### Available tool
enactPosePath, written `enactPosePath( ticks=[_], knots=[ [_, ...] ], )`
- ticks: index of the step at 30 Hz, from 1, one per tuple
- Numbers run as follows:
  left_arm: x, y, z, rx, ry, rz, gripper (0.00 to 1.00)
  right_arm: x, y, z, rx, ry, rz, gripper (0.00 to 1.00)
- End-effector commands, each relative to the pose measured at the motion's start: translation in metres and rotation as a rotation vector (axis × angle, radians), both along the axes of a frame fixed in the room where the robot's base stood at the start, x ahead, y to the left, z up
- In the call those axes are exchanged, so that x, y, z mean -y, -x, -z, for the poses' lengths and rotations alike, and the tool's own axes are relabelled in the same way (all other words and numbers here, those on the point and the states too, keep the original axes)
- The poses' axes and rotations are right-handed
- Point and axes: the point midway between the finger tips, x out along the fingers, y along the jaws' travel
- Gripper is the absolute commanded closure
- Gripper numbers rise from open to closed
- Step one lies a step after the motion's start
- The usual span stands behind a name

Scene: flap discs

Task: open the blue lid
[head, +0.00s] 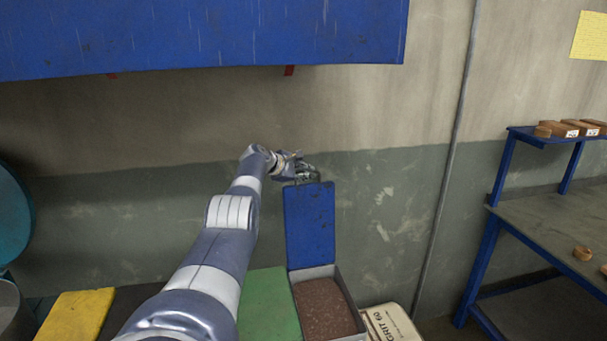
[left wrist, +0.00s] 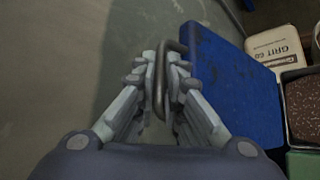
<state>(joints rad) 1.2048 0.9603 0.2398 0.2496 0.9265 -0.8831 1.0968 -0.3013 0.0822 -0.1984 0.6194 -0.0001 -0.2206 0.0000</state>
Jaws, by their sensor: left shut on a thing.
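The blue lid (head: 310,223) stands upright at the back edge of an open bin (head: 325,305) filled with brown grit. It also shows in the left wrist view (left wrist: 235,90), to the right of my fingers. My left gripper (head: 308,173) is at the lid's top edge. In the left wrist view my left gripper (left wrist: 165,85) is shut on the dark bar handle (left wrist: 160,80) of the lid. In the head view the handle is mostly hidden by the gripper. My right gripper is not in view.
A green lid (head: 265,305) and a yellow lid (head: 75,315) lie left of the open bin. A grit sack (head: 390,323) stands right of it. A blue-framed workbench (head: 560,235) is at the right. A wall is close behind the lid, and a large blue panel (head: 200,35) hangs above.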

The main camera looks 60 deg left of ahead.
Motion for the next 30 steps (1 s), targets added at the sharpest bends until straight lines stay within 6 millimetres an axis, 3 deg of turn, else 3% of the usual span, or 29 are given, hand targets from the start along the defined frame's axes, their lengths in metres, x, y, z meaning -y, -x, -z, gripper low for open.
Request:
enactPosePath(
  ticks=[9,10,12,30],
  knots=[
    [-0.0013,-0.0016,-0.007,0.014,-0.004,-0.003,1.0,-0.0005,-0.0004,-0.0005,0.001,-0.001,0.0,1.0],
    [-0.0013,-0.0015,-0.007,0.014,-0.004,-0.003,0.84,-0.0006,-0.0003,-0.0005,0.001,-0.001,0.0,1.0],
    [-0.0012,-0.0013,-0.0062,0.013,-0.004,-0.004,0.7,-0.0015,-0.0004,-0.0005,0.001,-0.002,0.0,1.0],
    [-0.0034,0.0066,-0.0039,0.003,-0.006,-0.007,0.7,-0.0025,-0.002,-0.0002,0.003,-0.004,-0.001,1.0]
  ],
)
